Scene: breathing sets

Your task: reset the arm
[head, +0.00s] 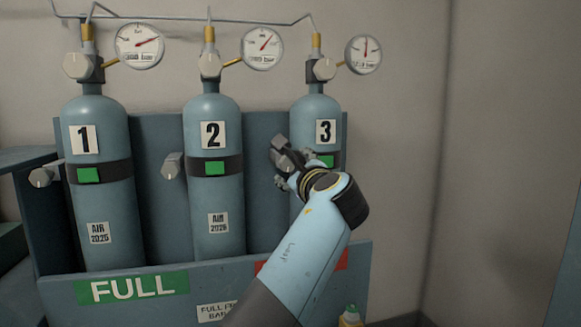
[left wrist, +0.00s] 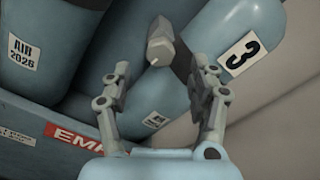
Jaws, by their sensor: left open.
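My left arm rises from the bottom of the head view. Its gripper (head: 288,174) is in front of the rack, by the left side of cylinder 3 (head: 304,112). In the left wrist view the gripper (left wrist: 163,68) is open, with nothing between its fingers. A grey clamp knob (left wrist: 159,42) shows just beyond and between the fingertips, apart from them as far as I can see. The same knob (head: 281,150) shows in the head view. The arm hides the lower part of cylinder 3. My right gripper is not in view.
Cylinder 1 (head: 100,205) and cylinder 2 (head: 213,190) stand upright in the blue rack (head: 60,290), with gauges and pipework above. Similar knobs (head: 172,166) stick out beside them. Bare wall (head: 500,130) lies to the right.

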